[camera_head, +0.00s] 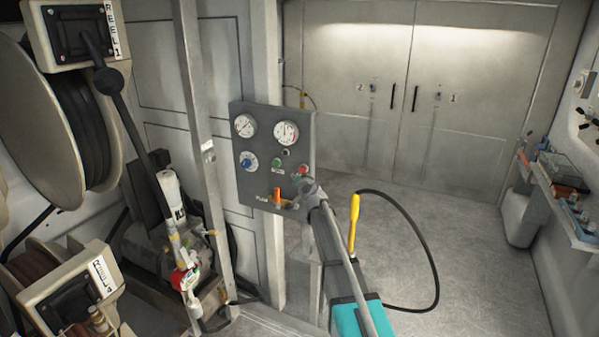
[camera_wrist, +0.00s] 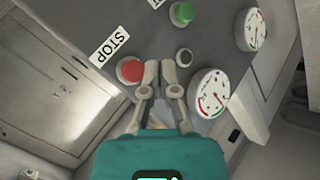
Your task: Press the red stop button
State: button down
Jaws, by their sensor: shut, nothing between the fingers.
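The red stop button (camera_head: 302,170) is on the right side of a grey control panel (camera_head: 247,114), in the head view. In the wrist view the red button (camera_wrist: 129,70) sits beside a white STOP label (camera_wrist: 109,46). My gripper (camera_wrist: 160,66) is shut and empty, its fingertips at the panel just right of the red button in the wrist view. I cannot tell whether the fingertips touch the button or the panel. In the head view my gripper (camera_head: 308,186) is just below the button and partly covers the panel's lower right.
A green button (camera_head: 277,163), a blue knob (camera_head: 248,162), two gauges (camera_head: 286,133) and an orange-handled lever (camera_head: 276,196) share the panel. Reels (camera_head: 50,110) stand at left. The floor (camera_head: 460,260) at right is clear.

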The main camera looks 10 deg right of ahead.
jog(key=shift+s+a, duration=0.5)
jog(key=shift+s, duration=0.2)
jog(key=s+a+f+n+g+y, duration=0.1)
jog(key=s+a+f+n+g, duration=0.2)
jog(key=s, duration=0.4)
jog(key=s+f+n+g, duration=0.1)
jog(key=s+f+g, duration=0.25)
jog(key=s, duration=0.35)
jog(key=s+a+f+n+g+y, duration=0.1)
jog(key=s+a+f+g, duration=0.15)
jog(key=s+f, duration=0.4)
jog(key=s+d+f+g+h, duration=0.1)
jog(key=s+d+g+h, duration=0.1)
jog(key=s, duration=0.9)
jog(key=s+d+f+g+h, duration=0.2)
jog(key=s+g, duration=0.3)
jog(key=s, duration=0.7)
jog(key=shift+d+n+h, duration=0.3)
jog(key=shift+d, duration=0.5)
jog(key=shift+a, duration=0.1)
